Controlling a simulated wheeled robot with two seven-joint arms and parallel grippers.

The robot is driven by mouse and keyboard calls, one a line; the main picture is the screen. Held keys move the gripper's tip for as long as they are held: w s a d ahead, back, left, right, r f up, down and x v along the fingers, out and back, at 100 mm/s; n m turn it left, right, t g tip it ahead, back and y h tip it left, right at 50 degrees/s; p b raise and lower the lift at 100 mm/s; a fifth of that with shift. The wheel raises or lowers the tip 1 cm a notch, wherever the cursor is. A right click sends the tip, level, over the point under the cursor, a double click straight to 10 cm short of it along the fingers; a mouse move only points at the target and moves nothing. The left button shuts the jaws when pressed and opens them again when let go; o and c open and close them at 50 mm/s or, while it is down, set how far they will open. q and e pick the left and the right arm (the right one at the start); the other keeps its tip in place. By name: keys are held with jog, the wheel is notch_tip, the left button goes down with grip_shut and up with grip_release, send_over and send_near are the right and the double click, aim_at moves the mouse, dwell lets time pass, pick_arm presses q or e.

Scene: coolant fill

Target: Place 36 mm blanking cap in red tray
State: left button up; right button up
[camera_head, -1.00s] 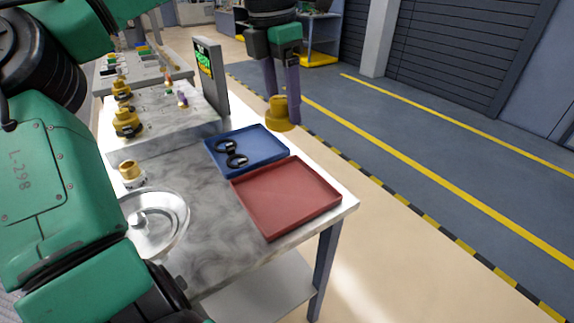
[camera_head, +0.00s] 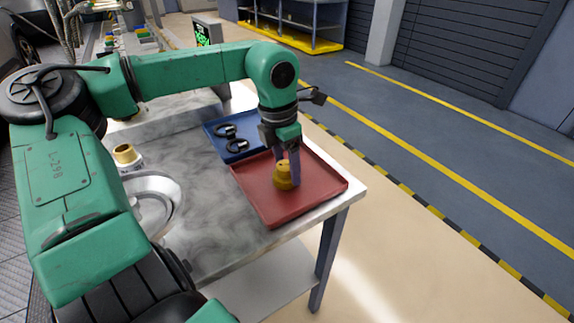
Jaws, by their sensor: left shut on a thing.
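The yellow-brown blanking cap (camera_head: 281,180) is between the fingers of my left gripper (camera_head: 288,170), over the middle of the red tray (camera_head: 262,209). The gripper is shut on the cap and points down. The cap is at or just above the tray floor; I cannot tell whether it touches. One finger hides part of the cap. My right gripper is not in view.
A blue tray (camera_head: 213,131) with two black rings (camera_head: 237,146) sits behind the red tray. A round metal lid-like dish (camera_head: 172,190) and a brass-topped fitting (camera_head: 126,155) are at the left. The red tray is otherwise empty.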

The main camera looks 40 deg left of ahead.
aim_at(281, 166)
pick_arm(q)
jog(key=o, duration=1.5)
notch_tip(281, 166, up, 12)
jog(key=s+p, duration=0.1)
jog(key=shift+s+a, duration=0.15)
jog(key=shift+a, duration=0.05)
